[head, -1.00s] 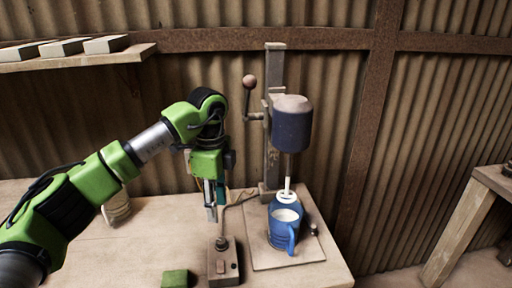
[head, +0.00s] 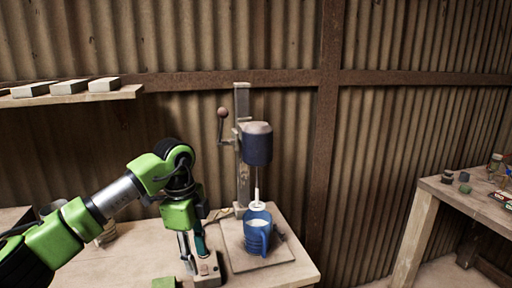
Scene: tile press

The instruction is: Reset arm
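My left arm, green and black, comes in from the left over the workbench (head: 120,262). My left gripper (head: 193,246) points down just behind a small switch box (head: 208,274), left of the drill-like stand. Its fingertips are close to the box, and I cannot tell if they touch it. One finger looks grey and the other teal. The gap between them is too small to judge, and I see nothing held. My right arm and gripper are not in view.
The upright stand (head: 242,175) has a dark motor head (head: 257,146) and a lever (head: 222,113). A blue mug (head: 257,240) with white contents stands under its mixing shaft. A green block (head: 164,283) lies at the front edge. A shelf (head: 70,96) and a right-hand table (head: 450,190) flank the bench.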

